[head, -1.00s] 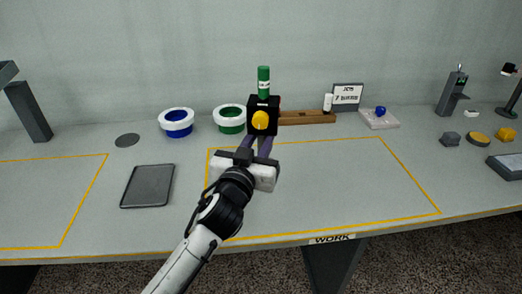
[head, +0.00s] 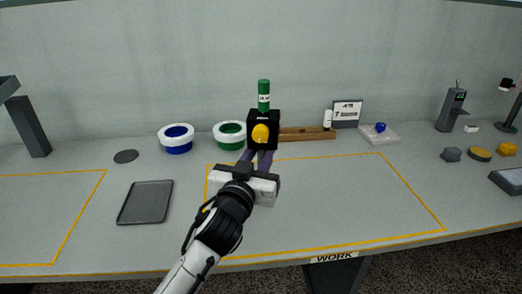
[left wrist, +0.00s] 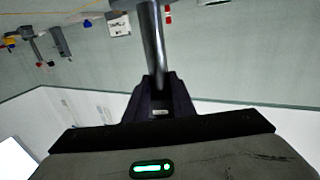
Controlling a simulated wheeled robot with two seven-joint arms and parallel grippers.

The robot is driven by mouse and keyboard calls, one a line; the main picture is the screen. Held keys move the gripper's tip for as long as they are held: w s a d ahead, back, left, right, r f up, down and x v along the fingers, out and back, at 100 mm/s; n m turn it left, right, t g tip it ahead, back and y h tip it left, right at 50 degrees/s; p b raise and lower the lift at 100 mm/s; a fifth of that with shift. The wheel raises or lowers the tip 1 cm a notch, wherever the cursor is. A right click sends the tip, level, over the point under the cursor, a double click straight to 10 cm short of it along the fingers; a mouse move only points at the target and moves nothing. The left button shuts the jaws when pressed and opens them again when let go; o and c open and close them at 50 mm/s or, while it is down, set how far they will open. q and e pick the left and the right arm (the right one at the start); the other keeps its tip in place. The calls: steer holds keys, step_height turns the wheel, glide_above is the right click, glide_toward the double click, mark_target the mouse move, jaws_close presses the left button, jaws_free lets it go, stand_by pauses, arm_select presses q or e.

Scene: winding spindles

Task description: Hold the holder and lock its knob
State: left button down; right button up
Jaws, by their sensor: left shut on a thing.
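In the left wrist view a grey metal rod (left wrist: 153,45) runs up from between the dark fingers (left wrist: 158,98). I cannot tell whether the knob is locked. My right gripper is not in view.
A blue-and-white ring (head: 176,139) and a green-and-white ring (head: 229,135) stand left of the holder. A wooden rack (head: 308,134), a sign (head: 347,113) and a pale tray (head: 379,138) are at right. A dark tray (head: 146,202) lies left; the yellow-outlined area (head: 350,200) is clear at right.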

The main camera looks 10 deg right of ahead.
arm_select(q)
step_height(320, 180, down, 2)
steer(key=shift+b, duration=0.7)
steer(key=shift+f+b, duration=0.75)
steer(key=shift+f, duration=0.2)
steer(key=shift+f+b, duration=0.5)
steer(key=shift+f, duration=0.45)
steer(key=shift+f+b, duration=0.2)
steer(key=shift+b, duration=0.2)
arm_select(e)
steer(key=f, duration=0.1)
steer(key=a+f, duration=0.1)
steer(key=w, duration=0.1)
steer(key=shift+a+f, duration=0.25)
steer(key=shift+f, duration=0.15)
arm_select(q)
steer(key=shift+f+b, duration=0.5)
steer(key=shift+f, duration=0.25)
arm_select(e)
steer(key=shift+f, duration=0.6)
arm_select(q)
steer(key=shift+f, duration=0.1)
